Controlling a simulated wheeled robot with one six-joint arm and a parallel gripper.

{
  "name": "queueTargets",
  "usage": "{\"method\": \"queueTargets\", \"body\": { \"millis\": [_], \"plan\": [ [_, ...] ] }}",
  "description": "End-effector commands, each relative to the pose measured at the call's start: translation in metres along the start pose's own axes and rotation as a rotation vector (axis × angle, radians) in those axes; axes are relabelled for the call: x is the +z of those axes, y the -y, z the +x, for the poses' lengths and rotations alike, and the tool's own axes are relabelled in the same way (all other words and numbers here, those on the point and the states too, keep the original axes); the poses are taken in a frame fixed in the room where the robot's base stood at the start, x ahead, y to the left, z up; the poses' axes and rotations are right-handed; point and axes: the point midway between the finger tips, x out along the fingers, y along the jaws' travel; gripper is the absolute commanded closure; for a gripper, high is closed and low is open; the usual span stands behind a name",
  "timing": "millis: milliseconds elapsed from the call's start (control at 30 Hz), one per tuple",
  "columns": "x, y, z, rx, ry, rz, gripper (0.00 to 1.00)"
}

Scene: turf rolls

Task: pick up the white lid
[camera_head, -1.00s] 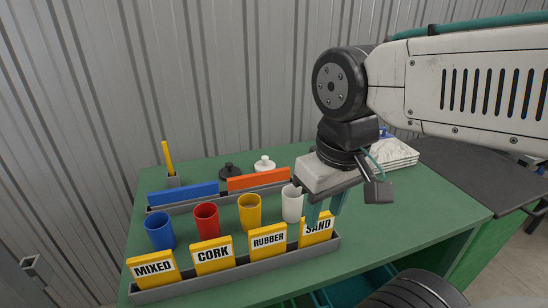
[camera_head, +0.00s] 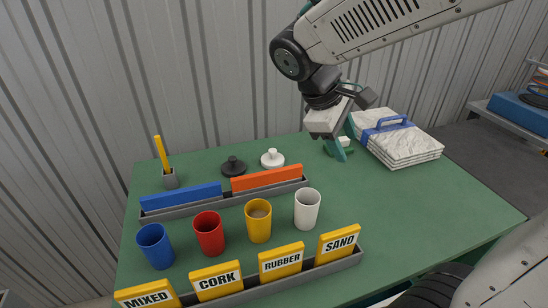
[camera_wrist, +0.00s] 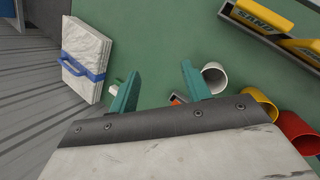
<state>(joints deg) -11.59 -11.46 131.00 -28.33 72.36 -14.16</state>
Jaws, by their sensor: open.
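The white lid (camera_head: 272,159), round with a small knob, lies on the green table behind the orange block, right of a black lid (camera_head: 233,167). My gripper (camera_head: 343,150) is open and empty, its teal fingers pointing down to the right of the white lid and apart from it. In the wrist view, my gripper (camera_wrist: 160,70) shows both fingers spread over green table top. I cannot make out the white lid in that view; the wrist body covers the lower part.
Blue, red, yellow and white cups (camera_head: 307,209) stand in front of a grey tray (camera_head: 175,211) holding blue and orange blocks. A marbled stack (camera_head: 405,146) with a blue strap lies right of my gripper. A small white-and-green thing (camera_head: 344,141) is by the fingers. The table's right front is clear.

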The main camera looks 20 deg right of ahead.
Motion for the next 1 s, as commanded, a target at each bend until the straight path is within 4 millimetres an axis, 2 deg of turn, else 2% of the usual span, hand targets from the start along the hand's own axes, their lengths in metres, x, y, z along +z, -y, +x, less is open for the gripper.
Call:
{"method": "queueTargets", "body": {
  "millis": [33, 100, 167, 300, 500, 600, 700, 800, 1000],
  "plan": [
    [-0.022, -0.008, 0.004, 0.043, 0.042, -0.087, 0.52],
    [-0.05, -0.018, 0.008, 0.109, 0.092, -0.2, 0.52],
    [-0.076, -0.026, 0.012, 0.165, 0.134, -0.3, 0.52],
    [-0.141, -0.035, 0.024, 0.298, 0.234, -0.533, 0.52],
    [-0.236, -0.026, 0.046, 0.481, 0.369, -0.843, 0.52],
    [-0.273, -0.017, 0.056, 0.553, 0.421, -0.962, 0.52],
    [-0.299, -0.008, 0.064, 0.606, 0.457, -1.044, 0.52],
    [-0.313, -0.003, 0.069, 0.636, 0.478, -1.09, 0.52],
    [-0.317, -0.012, 0.082, 0.648, 0.49, -1.109, 0.52]
  ]
}}
